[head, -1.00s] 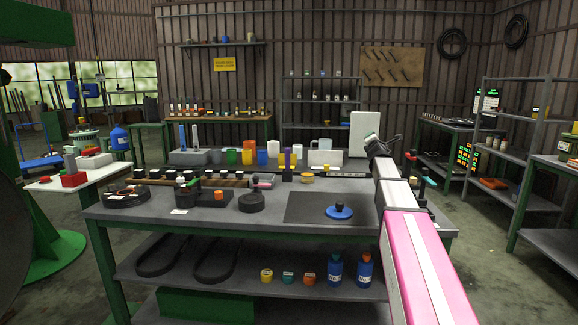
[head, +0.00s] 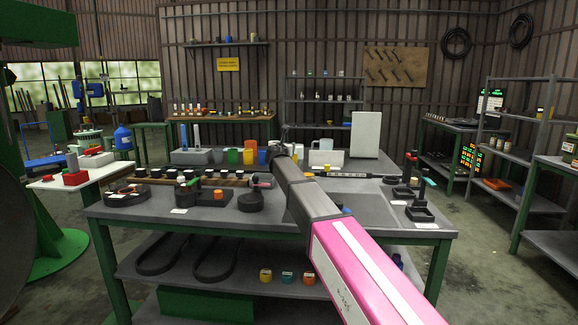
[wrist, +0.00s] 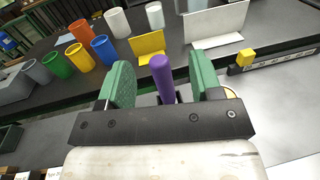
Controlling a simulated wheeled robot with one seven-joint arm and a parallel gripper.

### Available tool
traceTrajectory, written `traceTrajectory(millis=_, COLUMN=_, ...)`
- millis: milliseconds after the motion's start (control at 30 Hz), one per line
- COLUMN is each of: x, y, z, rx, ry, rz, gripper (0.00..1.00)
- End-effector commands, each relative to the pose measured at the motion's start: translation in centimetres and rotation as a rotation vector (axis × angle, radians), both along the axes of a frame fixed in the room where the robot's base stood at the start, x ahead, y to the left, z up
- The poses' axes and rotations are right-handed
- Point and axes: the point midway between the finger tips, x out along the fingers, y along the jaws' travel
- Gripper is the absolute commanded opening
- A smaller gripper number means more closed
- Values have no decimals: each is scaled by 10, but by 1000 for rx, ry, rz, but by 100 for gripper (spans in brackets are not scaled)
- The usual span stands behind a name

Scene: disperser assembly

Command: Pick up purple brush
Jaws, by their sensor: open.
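The purple brush (wrist: 163,78) shows in the wrist view as an upright purple handle, with its lower part hidden behind my gripper's dark crossbar. My gripper (wrist: 160,66) is open, with one green finger on each side of the handle. Gaps show between the handle and both fingers. A dark piece shows around the handle low down, but I cannot tell what it is. In the head view my arm covers the place of the brush.
Orange, blue, green and white cups (wrist: 101,50) stand beyond my gripper, near a yellow holder (wrist: 148,46) and a white panel (wrist: 216,25). A dark bar with a yellow block (wrist: 245,56) lies to the right. The bench top (head: 390,230) is partly clear at its front right.

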Motion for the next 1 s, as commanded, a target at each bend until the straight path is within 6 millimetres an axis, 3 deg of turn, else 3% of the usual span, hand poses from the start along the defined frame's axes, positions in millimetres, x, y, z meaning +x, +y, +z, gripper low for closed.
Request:
traceTrajectory(millis=167, x=-2, y=9, z=-10, rx=-19, ry=3, rz=-2, gripper=59)
traceTrajectory(millis=500, x=-2, y=8, z=-67, rx=-16, ry=3, rz=-2, gripper=59)
traceTrajectory(millis=600, x=-2, y=8, z=-76, rx=-16, ry=1, rz=-2, gripper=59)
traceTrajectory(millis=833, x=4, y=7, z=-80, rx=-14, ry=1, rz=-2, gripper=59)
traceTrajectory(millis=1000, x=25, y=4, z=-80, rx=-14, ry=1, rz=-2, gripper=59)
